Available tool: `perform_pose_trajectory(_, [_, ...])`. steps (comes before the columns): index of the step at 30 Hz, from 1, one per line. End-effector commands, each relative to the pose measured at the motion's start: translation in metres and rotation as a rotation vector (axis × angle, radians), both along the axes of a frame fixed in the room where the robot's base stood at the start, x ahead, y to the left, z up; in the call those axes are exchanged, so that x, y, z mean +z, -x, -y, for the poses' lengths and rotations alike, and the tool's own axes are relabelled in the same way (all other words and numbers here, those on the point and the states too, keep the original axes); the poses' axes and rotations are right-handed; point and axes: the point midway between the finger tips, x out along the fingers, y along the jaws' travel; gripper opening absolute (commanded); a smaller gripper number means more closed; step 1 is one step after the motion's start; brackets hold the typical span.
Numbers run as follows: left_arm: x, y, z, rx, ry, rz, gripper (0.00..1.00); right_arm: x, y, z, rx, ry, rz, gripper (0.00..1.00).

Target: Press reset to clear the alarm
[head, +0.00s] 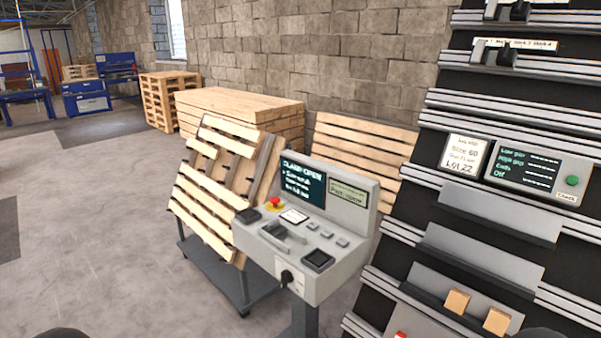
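A grey control console (310,285) stands on a post in the middle. Its dark screen (303,183) shows a heading that seems to read "CLAMP OPEN" above smaller blurred lines. A paler display (348,194) sits beside it. On the sloped panel are a red mushroom button (275,202) on a yellow base, a white label (294,216), a lever-like handle (284,231), a row of small grey buttons (327,234) and a dark square pad (318,260). I cannot read which control is reset. Neither gripper shows; only dark rounded parts, probably mine, edge into the bottom corners.
A pallet leans on a cart (222,277) just left of the console, with stacked pallets (235,104) behind. A black rack (400,240) at right holds a display box (537,171) with a green button and wooden blocks (457,301). The floor at left is clear.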

Motion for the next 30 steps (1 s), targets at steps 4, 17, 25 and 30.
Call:
perform_pose_trajectory(4, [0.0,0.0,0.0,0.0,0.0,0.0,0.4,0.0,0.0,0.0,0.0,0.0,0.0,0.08])
perform_pose_trajectory(17, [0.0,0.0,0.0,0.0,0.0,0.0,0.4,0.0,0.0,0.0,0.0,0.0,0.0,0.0])
perform_pose_trajectory(25, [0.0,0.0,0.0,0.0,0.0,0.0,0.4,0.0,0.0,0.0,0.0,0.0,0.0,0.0])
perform_pose_trajectory(30, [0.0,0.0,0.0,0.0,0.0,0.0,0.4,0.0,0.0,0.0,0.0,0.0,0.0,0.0])
